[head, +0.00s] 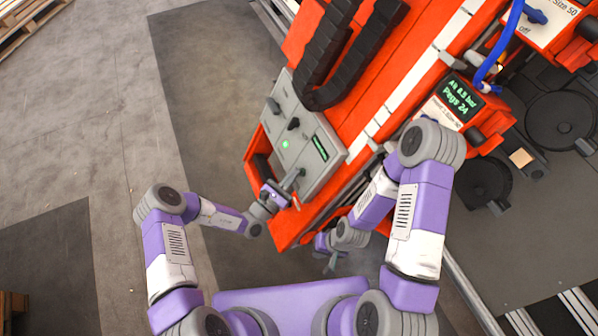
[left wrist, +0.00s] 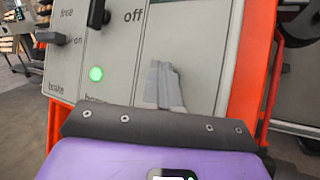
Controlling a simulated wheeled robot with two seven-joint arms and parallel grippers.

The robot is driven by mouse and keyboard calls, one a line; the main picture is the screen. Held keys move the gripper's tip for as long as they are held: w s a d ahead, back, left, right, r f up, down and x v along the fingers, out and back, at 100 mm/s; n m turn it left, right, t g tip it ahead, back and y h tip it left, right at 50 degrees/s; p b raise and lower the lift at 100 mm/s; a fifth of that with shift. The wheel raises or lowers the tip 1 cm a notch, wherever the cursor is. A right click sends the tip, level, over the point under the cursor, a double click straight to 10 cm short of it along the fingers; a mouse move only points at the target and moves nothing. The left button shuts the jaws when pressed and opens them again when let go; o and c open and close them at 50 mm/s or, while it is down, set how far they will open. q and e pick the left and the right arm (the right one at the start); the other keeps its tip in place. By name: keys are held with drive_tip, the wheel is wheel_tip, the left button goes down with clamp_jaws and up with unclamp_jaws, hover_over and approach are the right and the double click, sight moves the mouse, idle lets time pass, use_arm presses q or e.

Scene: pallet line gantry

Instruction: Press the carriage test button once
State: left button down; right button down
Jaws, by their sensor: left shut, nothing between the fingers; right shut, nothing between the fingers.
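A grey control panel (head: 312,165) sits on the orange machine. It carries a lit green round button or lamp (head: 285,144), which also shows left of my fingers in the left wrist view (left wrist: 96,74). Its label is partly hidden by my gripper, and I cannot read any "carriage test" marking. My left gripper (head: 297,175) is shut and empty over the panel's lower part. In the left wrist view its fingers (left wrist: 162,72) point at plain grey panel; I cannot tell whether they touch it. My right gripper (head: 332,264) is shut and empty, low beside the machine's front.
Two dark switches stand on the panel, one by "free/on" (head: 273,104) and one by "off" (head: 293,124). A small display (head: 320,149) is at its right. A black cable chain (head: 335,65) lies above. Open floor (head: 100,130) is at the left.

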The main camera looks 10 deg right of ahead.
use_arm(q)
drive_tip(key=shift+s+a+r+p, duration=0.25)
drive_tip(key=shift+a+r+p, duration=0.15)
drive_tip(key=shift+a+p, duration=0.3)
drive_tip(key=shift+a, duration=0.1)
drive_tip(key=a+r+p, duration=0.1)
drive_tip(key=a, duration=0.1)
drive_tip(key=s+a+r+p, duration=0.1)
drive_tip(key=a, duration=0.1)
drive_tip(key=shift+s+r+p, duration=0.2)
drive_tip(key=shift+p, duration=0.2)
idle(0.6)
